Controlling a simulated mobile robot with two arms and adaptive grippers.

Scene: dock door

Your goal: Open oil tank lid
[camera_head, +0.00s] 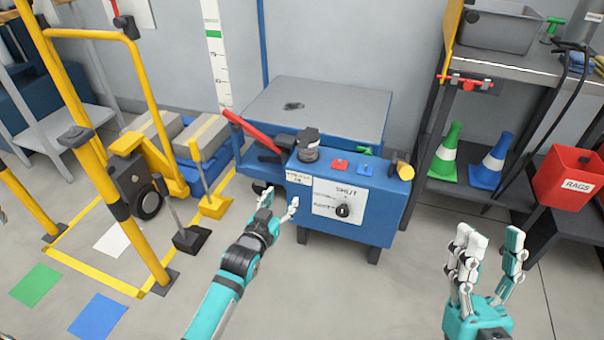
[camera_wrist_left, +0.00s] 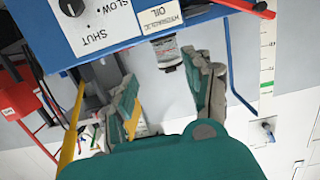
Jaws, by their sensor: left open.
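The oil tank (camera_head: 308,153) is a small grey cylinder with a dark lid (camera_head: 309,136), standing on the left part of a blue hydraulic unit (camera_head: 384,205). The lid sits on it. My left gripper (camera_head: 280,202) is open and empty, in front of and below the tank, by the unit's left front. In the left wrist view, turned upside down, the tank (camera_wrist_left: 166,50) appears beyond and between the open fingers (camera_wrist_left: 163,95), apart from them. My right gripper (camera_head: 490,255) is open and empty at the lower right, away from the unit.
A red lever (camera_head: 250,131) rises left of the tank, and a knob (camera_head: 343,210) marked SHUT is on the unit's front. A yellow pallet jack (camera_head: 138,170) stands left. A shelf with green (camera_head: 447,155) and blue cones and a red rags bin (camera_head: 572,178) stand right. Floor in front is clear.

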